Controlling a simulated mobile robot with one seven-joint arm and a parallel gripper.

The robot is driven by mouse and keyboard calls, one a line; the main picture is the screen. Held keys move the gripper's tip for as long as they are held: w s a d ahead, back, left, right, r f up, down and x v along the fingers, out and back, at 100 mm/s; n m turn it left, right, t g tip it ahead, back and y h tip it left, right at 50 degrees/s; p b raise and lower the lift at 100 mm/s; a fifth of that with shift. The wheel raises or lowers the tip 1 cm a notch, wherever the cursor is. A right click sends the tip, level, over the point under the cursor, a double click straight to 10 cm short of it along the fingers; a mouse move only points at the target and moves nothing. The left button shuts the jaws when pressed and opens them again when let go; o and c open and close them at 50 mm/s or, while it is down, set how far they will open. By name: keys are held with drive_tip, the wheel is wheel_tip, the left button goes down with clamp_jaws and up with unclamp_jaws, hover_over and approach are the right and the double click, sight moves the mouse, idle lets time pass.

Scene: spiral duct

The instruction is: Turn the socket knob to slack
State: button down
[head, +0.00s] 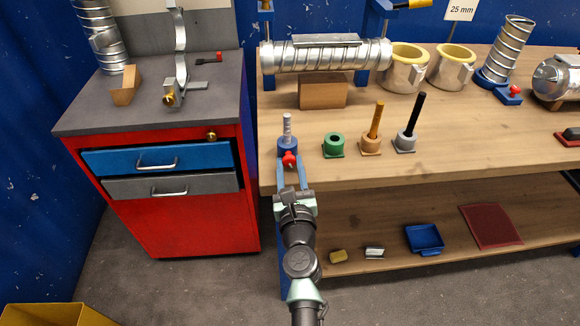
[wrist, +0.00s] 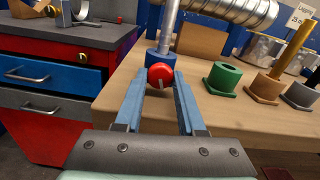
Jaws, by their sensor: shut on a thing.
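The red socket knob (wrist: 161,75) sits on the front of a blue socket (wrist: 152,57) near the workbench's front left corner. It shows in the head view as a small red knob (head: 289,159) below the blue socket (head: 287,145). A silver rod (head: 287,124) stands upright in the socket. My gripper (wrist: 160,80) reaches it from the front, with its two blue fingers closed on either side of the red knob. A pale mark on the knob's face points down. The knob's sides are partly hidden by the fingertips.
Right of the socket stand a green empty socket (head: 333,145), an orange socket with a rod (head: 371,143) and a grey socket with a black rod (head: 405,142). Behind lies a spiral duct (head: 325,56) on supports, with a wooden block (head: 322,92) under it. A red cabinet (head: 190,215) stands left.

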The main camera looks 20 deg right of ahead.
drive_tip(key=n, duration=0.3)
drive_tip(key=c, duration=0.5)
unclamp_jaws()
drive_tip(key=p+v, duration=0.1)
drive_tip(key=v, duration=1.2)
